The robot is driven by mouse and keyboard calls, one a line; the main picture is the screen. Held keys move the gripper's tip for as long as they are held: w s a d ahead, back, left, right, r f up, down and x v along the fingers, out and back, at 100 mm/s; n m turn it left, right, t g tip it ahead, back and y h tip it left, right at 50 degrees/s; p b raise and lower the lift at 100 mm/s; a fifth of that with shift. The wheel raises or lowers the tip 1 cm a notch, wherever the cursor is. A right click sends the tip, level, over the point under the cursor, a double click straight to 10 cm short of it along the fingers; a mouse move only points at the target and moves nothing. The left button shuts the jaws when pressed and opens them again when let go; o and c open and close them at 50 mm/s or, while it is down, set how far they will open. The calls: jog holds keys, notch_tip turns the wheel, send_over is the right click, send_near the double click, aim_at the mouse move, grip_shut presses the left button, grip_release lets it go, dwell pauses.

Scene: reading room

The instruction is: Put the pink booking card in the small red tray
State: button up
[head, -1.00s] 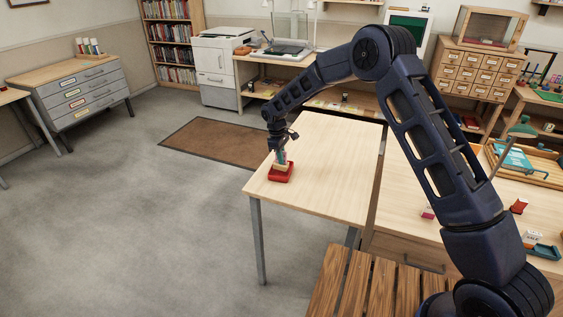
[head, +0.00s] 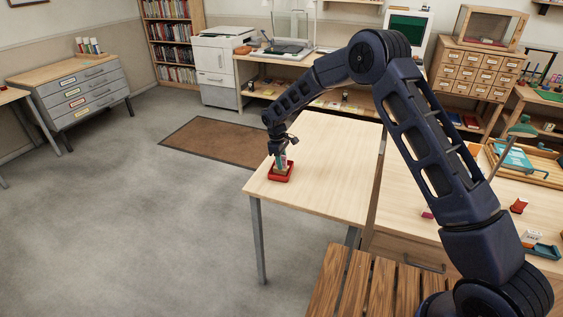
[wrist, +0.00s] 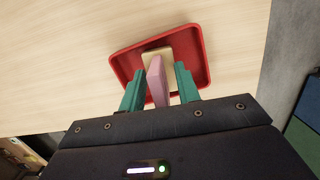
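The small red tray (head: 272,178) sits near the left end of the pale wooden table; it also shows in the wrist view (wrist: 202,52). The pink booking card (wrist: 156,84) stands on edge inside the tray, with a flat tan piece (wrist: 154,54) at its foot. My gripper (wrist: 159,88) is over the tray, pointing down. Its teal fingers are on both sides of the card, with gaps showing, so it looks open around the card. In the head view my gripper (head: 282,160) hides most of the card.
The rest of the pale table (head: 335,160) is clear. A desk at the right holds a small red block (head: 519,205), a teal holder (head: 543,250) and a wooden tray with a teal item (head: 515,158). A slatted bench (head: 365,285) stands in front.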

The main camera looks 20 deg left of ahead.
jog(key=r, duration=0.4)
jog(key=a+r, duration=0.1)
jog(key=r, duration=0.7)
jog(key=shift+a, duration=0.4)
jog(key=shift+r, duration=0.1)
jog(key=w+d+r+m, duration=0.2)
jog(key=w+d+r, duration=0.1)
jog(key=d+r, duration=0.5)
jog(key=w+d+r+m, duration=0.2)
jog(key=d+r, duration=0.4)
jog(key=d, duration=0.4)
jog(key=s+d+r+m+t+y, duration=0.15)
jog(key=d+r, duration=0.35)
jog(key=d, duration=0.5)
jog(key=s+d+r+m, duration=0.1)
jog(key=d+r+m, duration=0.3)
jog(key=d, duration=0.6)
jog(key=s+d+r+m, duration=0.1)
jog(key=s+d+r, duration=0.15)
jog(key=d, duration=0.25)
jog(key=s+d+r, duration=0.2)
jog(key=s+d, duration=0.1)
jog(key=d, duration=0.3)
jog(key=s+d+f+m+t, duration=0.3)
jog(key=s+d+m, duration=0.4)
jog(key=s+d, duration=1)
jog(key=s+f, duration=0.1)
jog(key=s, duration=0.2)
jog(key=shift+d, duration=0.3)
jog(key=shift+m, duration=0.25)
